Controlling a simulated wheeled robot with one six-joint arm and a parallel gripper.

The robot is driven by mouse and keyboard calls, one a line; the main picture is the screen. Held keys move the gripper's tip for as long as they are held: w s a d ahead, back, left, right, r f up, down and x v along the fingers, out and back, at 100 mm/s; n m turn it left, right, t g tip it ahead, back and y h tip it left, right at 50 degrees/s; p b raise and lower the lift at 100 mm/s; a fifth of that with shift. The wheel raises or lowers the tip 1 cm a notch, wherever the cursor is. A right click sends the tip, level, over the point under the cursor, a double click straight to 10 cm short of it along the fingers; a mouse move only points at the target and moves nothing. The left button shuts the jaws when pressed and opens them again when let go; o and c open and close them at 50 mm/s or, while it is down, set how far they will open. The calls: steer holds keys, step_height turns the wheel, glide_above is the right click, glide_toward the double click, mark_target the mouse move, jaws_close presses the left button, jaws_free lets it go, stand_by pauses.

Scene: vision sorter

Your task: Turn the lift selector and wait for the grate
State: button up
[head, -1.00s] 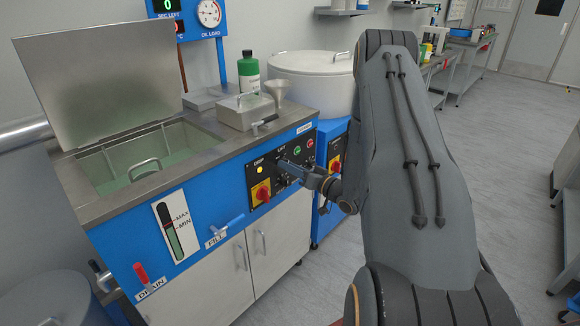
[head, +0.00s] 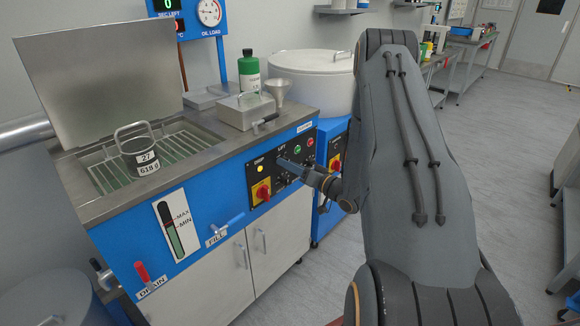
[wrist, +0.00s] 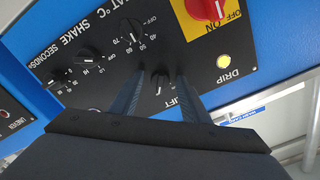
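The lift selector (wrist: 159,82) is a small black knob with a pale pointer on the black control panel, marked LIFT. My gripper (wrist: 158,80) is open in the wrist view, one finger on each side of this knob, with a gap visible on both sides. In the head view my gripper (head: 289,166) is at the panel and covers the selector. The wire grate (head: 108,176) is up near the top of the open tank. A dark handled pot (head: 142,170) labelled 27 and 618 g stands upright on it.
The tank lid (head: 100,80) stands open behind the tank. The red main switch (wrist: 207,8) and a lit yellow DRIP lamp (wrist: 224,62) are close to my fingers. The floor at right is clear.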

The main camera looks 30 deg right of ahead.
steer(key=b+v, duration=0.1)
steer(key=v, duration=0.6)
steer(key=shift+s+d, duration=0.15)
steer(key=shift+s, duration=0.2)
steer(key=w+a+r+n+g+h, duration=0.1)
steer(key=a+r+n+g+h, duration=0.15)
steer(key=a+g+h, duration=0.45)
steer(key=s+a+r+g, duration=0.2)
steer(key=s+a, duration=0.3)
steer(key=s, duration=0.4)
steer(key=s+a+r+g, duration=0.2)
steer(key=s+a+g, duration=0.2)
steer(key=s, duration=0.5)
steer(key=s+a+r+g, duration=0.3)
steer(key=s+a+g, duration=0.1)
steer(key=s+a, duration=0.3)
steer(key=shift+s+n+y, duration=0.35)
steer(key=shift+s+y, duration=0.05)
steer(key=shift+s, duration=0.5)
